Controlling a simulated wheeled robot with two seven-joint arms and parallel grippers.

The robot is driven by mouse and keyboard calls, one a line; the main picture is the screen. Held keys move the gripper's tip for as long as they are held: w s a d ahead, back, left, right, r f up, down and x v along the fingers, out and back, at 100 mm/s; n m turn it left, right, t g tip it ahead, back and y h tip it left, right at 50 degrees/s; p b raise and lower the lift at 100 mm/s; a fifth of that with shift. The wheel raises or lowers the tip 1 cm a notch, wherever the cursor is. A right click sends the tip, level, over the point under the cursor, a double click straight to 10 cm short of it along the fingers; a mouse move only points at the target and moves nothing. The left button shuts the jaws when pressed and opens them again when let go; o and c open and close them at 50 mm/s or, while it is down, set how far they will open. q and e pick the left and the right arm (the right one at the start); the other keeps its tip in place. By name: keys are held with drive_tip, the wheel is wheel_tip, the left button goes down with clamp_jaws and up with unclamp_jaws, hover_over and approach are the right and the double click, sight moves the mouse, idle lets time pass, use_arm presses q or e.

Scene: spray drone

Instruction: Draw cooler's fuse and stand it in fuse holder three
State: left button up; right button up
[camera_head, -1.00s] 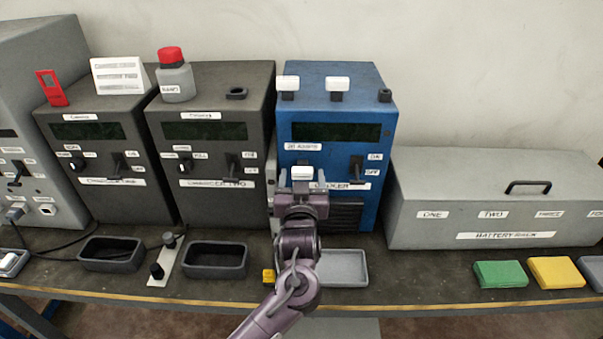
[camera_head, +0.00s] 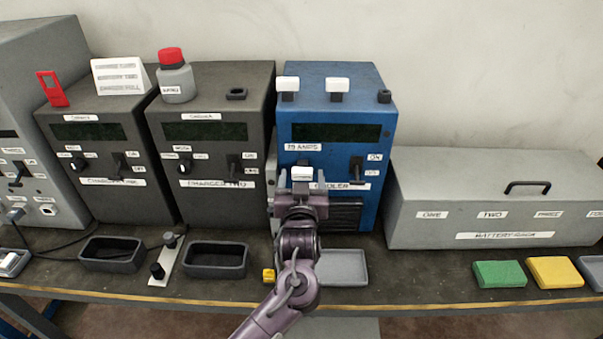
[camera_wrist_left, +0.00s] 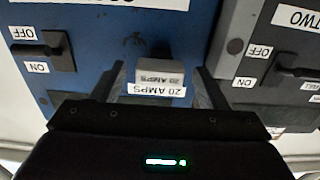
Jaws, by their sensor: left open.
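The cooler (camera_head: 325,90) is a blue box. A white fuse (camera_head: 302,173) sits on its front, above my left gripper (camera_head: 302,188). In the left wrist view the fuse (camera_wrist_left: 160,74) reads "20 AMPS" and lies between the two open fingers of my left gripper (camera_wrist_left: 161,85), with gaps at its sides. Two more white fuses, a left one (camera_head: 288,84) and a right one (camera_head: 338,84), stand on the cooler's top. A small dark holder (camera_head: 384,95) at the top's right end holds no white fuse. My right gripper is out of view.
The cooler's lever switch (camera_head: 356,168) is right of the front fuse. Charger two (camera_head: 210,130) stands close on the left. A grey battery box (camera_head: 430,175) stands on the right. A grey tray (camera_head: 343,266) lies below the cooler.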

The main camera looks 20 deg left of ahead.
sight(302, 177)
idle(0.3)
use_arm(q)
drive_tip(key=c, duration=1.3)
drive_tip(key=shift+p+v, duration=1.25)
drive_tip(key=shift+v, duration=0.7)
drive_tip(key=shift+p+v, duration=0.45)
drive_tip(key=shift+v, duration=0.55)
